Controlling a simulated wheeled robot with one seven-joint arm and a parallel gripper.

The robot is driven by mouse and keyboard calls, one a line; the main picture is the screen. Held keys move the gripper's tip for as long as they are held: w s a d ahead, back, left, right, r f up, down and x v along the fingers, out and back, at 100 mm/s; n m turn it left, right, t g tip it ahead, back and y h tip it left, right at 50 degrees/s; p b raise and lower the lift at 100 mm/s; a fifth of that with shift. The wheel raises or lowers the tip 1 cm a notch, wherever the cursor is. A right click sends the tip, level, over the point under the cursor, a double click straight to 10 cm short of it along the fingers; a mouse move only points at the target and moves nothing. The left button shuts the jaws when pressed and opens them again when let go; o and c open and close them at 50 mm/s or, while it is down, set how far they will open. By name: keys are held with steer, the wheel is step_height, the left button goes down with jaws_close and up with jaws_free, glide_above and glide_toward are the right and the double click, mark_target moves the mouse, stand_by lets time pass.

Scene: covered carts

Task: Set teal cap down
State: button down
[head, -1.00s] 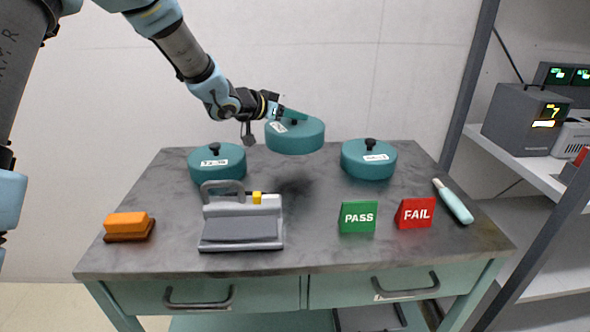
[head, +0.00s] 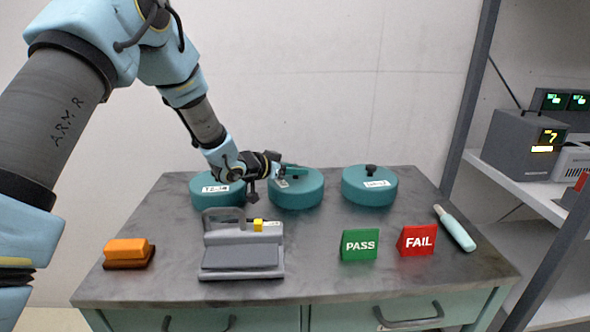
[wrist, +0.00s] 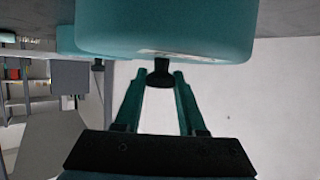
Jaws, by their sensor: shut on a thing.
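The held teal cap (head: 300,197) is a round cover with a dark knob and a white label, in the middle of the back row. My gripper (head: 292,173) is shut on its knob; the wrist view shows the green fingers on either side of the dark knob (wrist: 161,72) below the cap (wrist: 160,28). The cap looks level and at or very near the table top (head: 330,222); I cannot tell if it touches. A similar teal cap (head: 205,197) stands to its left, partly behind my arm, and another (head: 370,190) to its right.
In front are a grey device with a handle (head: 240,258), an orange block (head: 126,247), a green PASS sign (head: 359,247) and a red FAIL sign (head: 416,241). A pale-handled tool (head: 456,230) lies at the right edge. The table between caps and signs is clear.

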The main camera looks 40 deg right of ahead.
steer(key=shift+c, duration=2.4)
jaws_free()
